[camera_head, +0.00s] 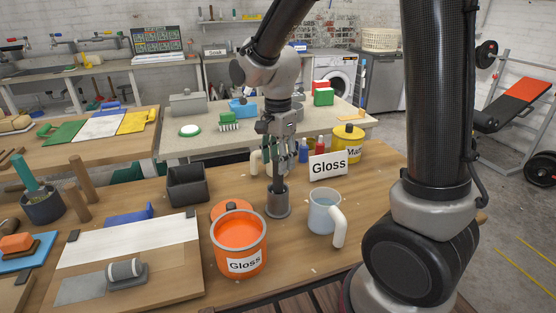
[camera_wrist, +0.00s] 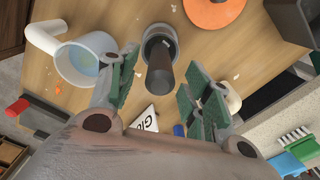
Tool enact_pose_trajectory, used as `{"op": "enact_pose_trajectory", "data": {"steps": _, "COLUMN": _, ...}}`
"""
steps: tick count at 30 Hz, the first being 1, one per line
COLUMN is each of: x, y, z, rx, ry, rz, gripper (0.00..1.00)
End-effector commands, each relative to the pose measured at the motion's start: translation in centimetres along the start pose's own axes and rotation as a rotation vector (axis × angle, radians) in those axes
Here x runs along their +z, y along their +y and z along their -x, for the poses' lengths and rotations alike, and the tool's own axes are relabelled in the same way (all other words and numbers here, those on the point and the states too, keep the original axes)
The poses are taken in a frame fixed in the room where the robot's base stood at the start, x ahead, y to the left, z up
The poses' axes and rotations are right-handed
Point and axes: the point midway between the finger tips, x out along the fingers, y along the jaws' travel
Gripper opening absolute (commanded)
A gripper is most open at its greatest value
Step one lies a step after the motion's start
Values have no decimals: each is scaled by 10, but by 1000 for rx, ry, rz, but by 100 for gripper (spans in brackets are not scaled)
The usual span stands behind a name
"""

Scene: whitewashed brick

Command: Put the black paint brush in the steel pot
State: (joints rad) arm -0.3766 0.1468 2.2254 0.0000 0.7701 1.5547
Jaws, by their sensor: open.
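The steel pot (camera_head: 278,204) is a grey cylinder standing upright on the wooden table, between an orange tin and a mug. The black paint brush (camera_head: 277,174) stands in it, its dark handle sticking up out of the rim. In the wrist view the handle (camera_wrist: 160,76) rises from the pot (camera_wrist: 149,33), and the bristles are hidden. My gripper (camera_head: 286,162) is above the pot, pointing down. Its green-padded fingers (camera_wrist: 162,72) are spread on both sides of the handle's upper end, with gaps visible.
The orange Gloss tin (camera_head: 238,243) and its lid (camera_head: 232,210) are left of the pot. A white-handled mug (camera_head: 322,213) is close on the right. A Gloss sign (camera_head: 328,166) and yellow tin (camera_head: 347,142) stand behind. A dark tray (camera_head: 188,186) is back left.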

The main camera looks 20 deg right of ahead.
Motion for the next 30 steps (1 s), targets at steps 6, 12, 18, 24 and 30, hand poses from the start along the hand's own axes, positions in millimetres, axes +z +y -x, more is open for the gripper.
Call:
{"op": "enact_pose_trajectory", "data": {"steps": 6, "x": 0, "y": -2, "z": 42, "rx": -8, "ry": 0, "rz": 0, "gripper": 49}}
{"op": "enact_pose_trajectory", "data": {"steps": 12, "x": 0, "y": -1, "z": 85, "rx": -6, "ry": 0, "rz": 0, "gripper": 49}}
{"op": "enact_pose_trajectory", "data": {"steps": 18, "x": 0, "y": 0, "z": 110, "rx": -2, "ry": 0, "rz": 0, "gripper": 49}}
{"op": "enact_pose_trajectory", "data": {"steps": 24, "x": 0, "y": 0, "z": 115, "rx": -2, "ry": 0, "rz": 27, "gripper": 49}}
{"op": "enact_pose_trajectory", "data": {"steps": 30, "x": 0, "y": 4, "z": 107, "rx": 2, "ry": -1, "rz": 369, "gripper": 49}}
